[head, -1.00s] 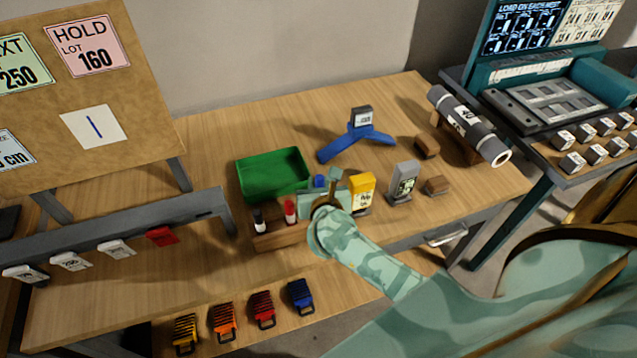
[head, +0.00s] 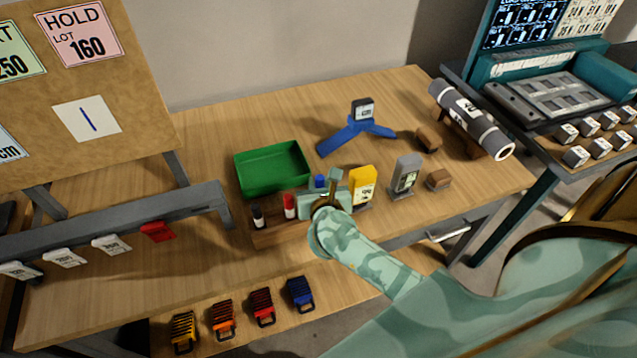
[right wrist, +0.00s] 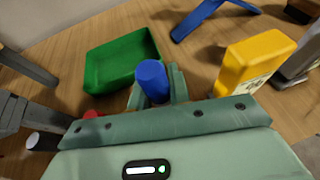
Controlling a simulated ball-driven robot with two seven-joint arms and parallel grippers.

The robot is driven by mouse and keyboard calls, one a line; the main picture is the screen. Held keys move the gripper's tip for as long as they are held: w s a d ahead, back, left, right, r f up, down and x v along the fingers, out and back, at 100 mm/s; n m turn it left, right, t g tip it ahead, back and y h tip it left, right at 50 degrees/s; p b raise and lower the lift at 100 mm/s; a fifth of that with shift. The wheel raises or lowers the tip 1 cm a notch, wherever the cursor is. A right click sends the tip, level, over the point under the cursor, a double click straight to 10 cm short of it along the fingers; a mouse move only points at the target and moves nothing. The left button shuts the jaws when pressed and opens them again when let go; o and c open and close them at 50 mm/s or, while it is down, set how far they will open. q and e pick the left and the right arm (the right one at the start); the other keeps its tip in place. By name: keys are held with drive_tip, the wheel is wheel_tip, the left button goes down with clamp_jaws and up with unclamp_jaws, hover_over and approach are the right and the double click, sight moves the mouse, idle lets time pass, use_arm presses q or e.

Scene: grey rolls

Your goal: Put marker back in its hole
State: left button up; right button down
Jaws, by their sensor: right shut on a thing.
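A blue-capped marker (head: 319,181) stands roughly upright between the fingers of my right gripper (head: 323,198). In the right wrist view the blue marker (right wrist: 152,80) shows between the pale green fingertips (right wrist: 158,90), which are shut on it. The wooden marker holder (head: 280,238) stands near the table's front edge, with a black marker (head: 257,214) and a red marker (head: 289,206) upright in it. My right gripper is at the holder's right end and covers it. I cannot tell whether the blue marker's lower end is in a hole. My left gripper is not in view.
A green tray (head: 272,190) lies just behind the holder. A yellow block (head: 362,186) and a grey device (head: 406,176) stand right of my gripper. A blue stand (head: 357,133) is farther back.

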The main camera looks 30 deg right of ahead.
drive_tip(key=shift+f+b, duration=1.25)
drive_tip(key=shift+f, duration=0.4)
drive_tip(key=c, duration=1.2)
unclamp_jaws()
drive_tip(key=shift+c, duration=0.2)
drive_tip(key=p+v, duration=0.2)
drive_tip(key=v, duration=1.4)
drive_tip(key=shift+r, duration=0.15)
